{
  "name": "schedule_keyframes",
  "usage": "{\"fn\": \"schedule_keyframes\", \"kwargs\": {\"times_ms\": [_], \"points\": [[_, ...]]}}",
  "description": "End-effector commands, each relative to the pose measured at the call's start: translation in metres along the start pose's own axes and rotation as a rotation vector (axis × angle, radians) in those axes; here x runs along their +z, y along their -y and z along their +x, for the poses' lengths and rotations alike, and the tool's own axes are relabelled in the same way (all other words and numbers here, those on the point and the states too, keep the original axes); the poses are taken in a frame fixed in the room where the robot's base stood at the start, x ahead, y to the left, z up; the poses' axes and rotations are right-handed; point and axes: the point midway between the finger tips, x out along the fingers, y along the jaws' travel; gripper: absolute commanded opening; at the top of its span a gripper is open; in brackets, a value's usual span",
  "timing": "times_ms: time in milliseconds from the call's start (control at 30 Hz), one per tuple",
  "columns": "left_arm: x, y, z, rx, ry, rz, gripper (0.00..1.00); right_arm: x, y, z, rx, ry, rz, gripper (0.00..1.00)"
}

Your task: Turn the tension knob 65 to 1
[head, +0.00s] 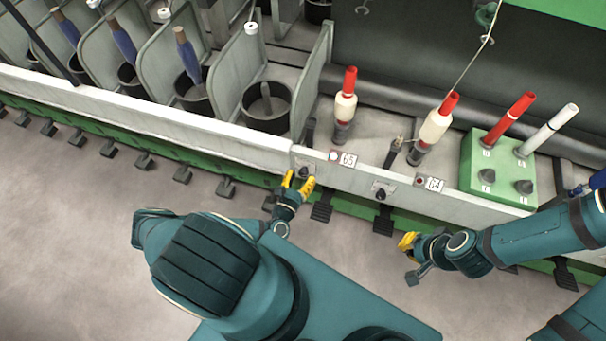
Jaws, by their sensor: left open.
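The tension knob 65 (304,171) is a small dark knob on a plate on the pale front rail, left of the label 65 (348,160). My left gripper (298,181), with yellow fingertips, is just in front of and below this knob, its fingers apart around or just short of it; I cannot tell whether they touch it. The knob's pointer setting is too small to read. My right gripper (407,241) is lower right, away from the rail, with its yellow fingertips close together; its opening is unclear.
A second knob (381,192) sits by the label 64 (430,184). Red-topped bobbins (345,105) stand behind the rail. A green box (498,165) with knobs and red and white rods stands at right. Black pedals (321,212) stick out below the rail. Floor at lower left is clear.

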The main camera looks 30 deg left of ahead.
Motion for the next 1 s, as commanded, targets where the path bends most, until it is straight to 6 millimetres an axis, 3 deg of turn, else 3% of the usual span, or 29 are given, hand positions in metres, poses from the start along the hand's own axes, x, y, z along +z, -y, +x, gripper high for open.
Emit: {"fn": "schedule_keyframes", "kwargs": {"times_ms": [200,500,633,667,1000], "points": [[-0.001,0.000,0.015,0.000,-0.001,0.001,0.49,-0.001,-0.001,0.003,0.000,-0.002,0.000,0.00],[0.000,0.000,0.017,0.000,-0.001,0.000,0.51,-0.001,-0.001,0.003,0.000,-0.002,0.000,0.00],[0.000,0.000,0.017,0.000,-0.001,0.000,0.06,-0.001,-0.001,0.003,0.000,-0.002,0.000,0.00],[0.000,0.000,0.017,0.000,-0.001,0.000,0.00,-0.001,-0.001,0.003,0.000,-0.002,0.000,0.00],[0.000,0.000,0.016,-0.002,0.001,-0.028,0.00,-0.001,-0.001,0.002,0.000,-0.002,0.000,0.00]]}}
